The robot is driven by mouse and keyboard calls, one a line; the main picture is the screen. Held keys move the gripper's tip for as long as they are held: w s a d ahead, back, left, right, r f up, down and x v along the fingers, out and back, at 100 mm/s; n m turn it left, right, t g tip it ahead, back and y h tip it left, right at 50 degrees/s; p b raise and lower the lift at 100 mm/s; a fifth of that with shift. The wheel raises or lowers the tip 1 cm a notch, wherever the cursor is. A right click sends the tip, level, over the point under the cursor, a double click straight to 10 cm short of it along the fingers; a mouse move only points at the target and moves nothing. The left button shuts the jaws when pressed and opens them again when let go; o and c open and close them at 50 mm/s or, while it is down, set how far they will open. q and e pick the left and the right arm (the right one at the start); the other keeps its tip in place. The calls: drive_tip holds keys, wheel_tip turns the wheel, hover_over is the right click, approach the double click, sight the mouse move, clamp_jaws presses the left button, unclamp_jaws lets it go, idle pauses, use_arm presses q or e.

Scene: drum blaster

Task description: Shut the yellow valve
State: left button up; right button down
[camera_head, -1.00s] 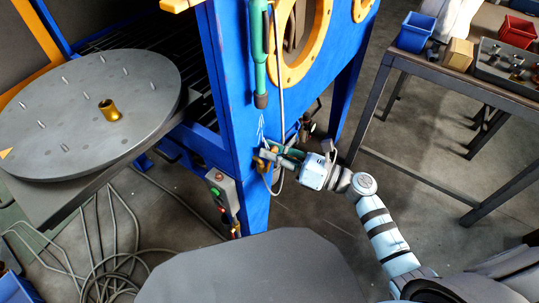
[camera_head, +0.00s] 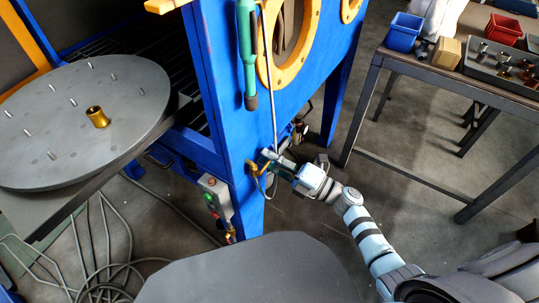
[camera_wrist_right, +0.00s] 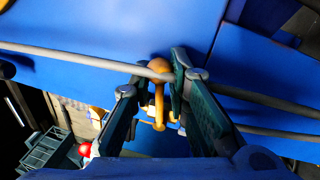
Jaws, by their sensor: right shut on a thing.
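The yellow valve (camera_head: 252,168) is on the blue cabinet's front post, low down beside a grey hose. In the right wrist view its round yellow knob and stem (camera_wrist_right: 159,68) show between the two dark green fingers. My right gripper (camera_head: 264,160) is at the valve, and it also shows in the wrist view (camera_wrist_right: 153,76). It is closed on the valve, with the fingers on either side of the knob. The gripper hides part of the valve in the head view. My left gripper is in neither view.
A grey hose (camera_wrist_right: 80,54) crosses close to the fingers. A control box with buttons (camera_head: 213,198) is on the cabinet left of the valve. A green-handled tool (camera_head: 246,55) hangs above. A workbench (camera_head: 440,78) with bins stands at right.

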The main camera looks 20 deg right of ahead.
drive_tip(key=shift+f+m+h, duration=0.3)
drive_tip(key=shift+f+m, duration=0.15)
drive_tip(key=shift+m, duration=0.75)
drive_tip(key=c, duration=1.7)
unclamp_jaws()
drive_tip(key=shift+s+d, duration=0.15)
drive_tip(key=v, duration=1.1)
drive_tip(key=shift+s+d+f, duration=0.2)
drive_tip(key=shift+s+f, duration=0.1)
